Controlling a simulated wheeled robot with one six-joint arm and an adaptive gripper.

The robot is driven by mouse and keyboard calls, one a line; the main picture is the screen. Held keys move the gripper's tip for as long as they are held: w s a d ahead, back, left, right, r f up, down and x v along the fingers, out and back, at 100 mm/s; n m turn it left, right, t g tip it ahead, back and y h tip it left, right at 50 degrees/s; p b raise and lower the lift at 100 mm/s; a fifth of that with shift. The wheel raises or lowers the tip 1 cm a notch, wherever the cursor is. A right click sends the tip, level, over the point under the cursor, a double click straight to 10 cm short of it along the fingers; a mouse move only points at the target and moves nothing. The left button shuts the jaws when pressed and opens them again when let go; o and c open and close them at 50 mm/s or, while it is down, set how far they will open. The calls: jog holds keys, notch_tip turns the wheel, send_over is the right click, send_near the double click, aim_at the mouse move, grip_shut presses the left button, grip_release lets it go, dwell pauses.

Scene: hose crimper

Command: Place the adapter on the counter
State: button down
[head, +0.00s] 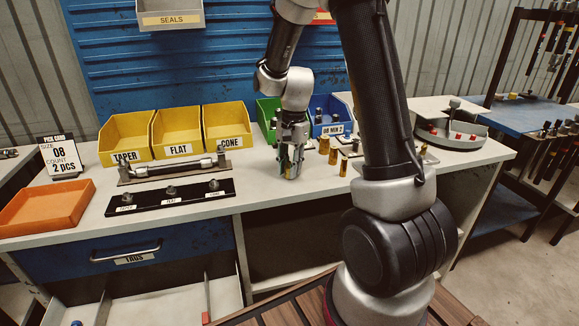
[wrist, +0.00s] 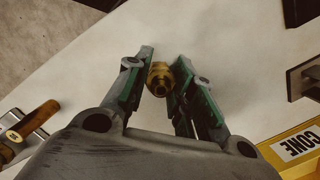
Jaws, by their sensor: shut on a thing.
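My gripper (head: 290,168) points down just above the white counter (head: 262,190), near its front edge. In the wrist view, its two green-padded fingers (wrist: 161,66) are shut on a brass adapter (wrist: 160,79). The adapter's round, hollow end faces the camera. In the head view the fingers mostly hide the adapter, and I cannot tell whether it touches the counter.
Yellow bins (head: 178,132), a black rack with fittings (head: 168,199) and an orange tray (head: 48,208) lie left. Small brass pieces (head: 333,155) stand close on the right, with a blue bin (head: 327,126) behind. Bare counter surrounds the fingers in front.

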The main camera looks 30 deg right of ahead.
jog(key=shift+f, duration=0.1)
jog(key=c, duration=1.2)
grip_release()
notch_tip(320, 180, up, 12)
jog(key=d, duration=0.1)
jog(key=s+r+n+t, duration=0.2)
jog(key=s+r+n, duration=0.2)
jog(key=s, duration=0.7)
jog(key=s+r+n+t+h, duration=0.1)
jog(key=s+r+n+t, duration=0.2)
jog(key=s+n, duration=0.4)
jog(key=shift+s+d+r+h, duration=0.3)
jog(key=shift+s+r, duration=0.25)
jog(key=shift+s, duration=1.85)
